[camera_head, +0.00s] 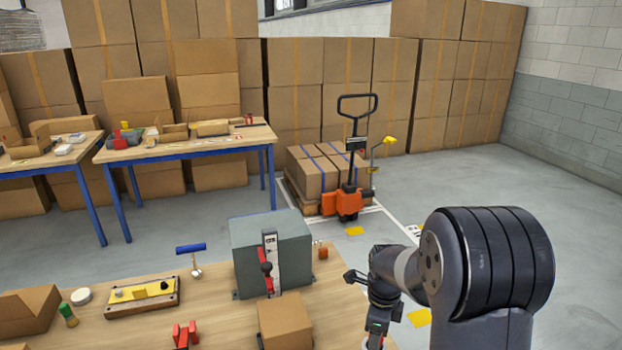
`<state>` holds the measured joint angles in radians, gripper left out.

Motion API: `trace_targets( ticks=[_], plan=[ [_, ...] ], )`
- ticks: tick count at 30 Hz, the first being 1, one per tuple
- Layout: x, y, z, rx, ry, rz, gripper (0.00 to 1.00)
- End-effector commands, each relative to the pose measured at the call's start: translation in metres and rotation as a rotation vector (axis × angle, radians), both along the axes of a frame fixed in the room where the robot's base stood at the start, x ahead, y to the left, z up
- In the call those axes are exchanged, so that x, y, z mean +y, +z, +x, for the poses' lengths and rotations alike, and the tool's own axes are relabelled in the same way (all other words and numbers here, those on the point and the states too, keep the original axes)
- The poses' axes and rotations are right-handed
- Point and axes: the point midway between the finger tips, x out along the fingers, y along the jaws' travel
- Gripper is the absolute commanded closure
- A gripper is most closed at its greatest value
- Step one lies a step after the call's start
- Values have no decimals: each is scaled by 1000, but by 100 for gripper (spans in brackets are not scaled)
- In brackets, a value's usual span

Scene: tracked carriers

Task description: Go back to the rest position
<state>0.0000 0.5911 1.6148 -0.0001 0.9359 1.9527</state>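My arm rises at the right of the head view, with its large dark elbow in front. Its forearm points away and left, and the wrist hangs down at the right edge of the near wooden table (215,312). My gripper (376,338) is small and dark at the bottom of the picture, partly cut off by the lower edge. I cannot see its fingertips well enough to tell whether it is open or shut. I see nothing clearly held in it.
On the near table are a grey box with a red lever (245,245), a carton (286,325), a yellow-topped fixture (140,296) and red clamps (185,335). Behind stand an orange pallet truck (342,202), blue-legged tables (190,148) and stacked cartons (295,90). Floor at right is clear.

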Motion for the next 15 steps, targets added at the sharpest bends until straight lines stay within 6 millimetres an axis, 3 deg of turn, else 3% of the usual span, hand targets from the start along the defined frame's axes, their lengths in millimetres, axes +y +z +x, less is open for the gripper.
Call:
trace_targets(
  ticks=[15],
  plan=[
    [0, 0, 0, 0, -408, 0, 40]
  ],
)
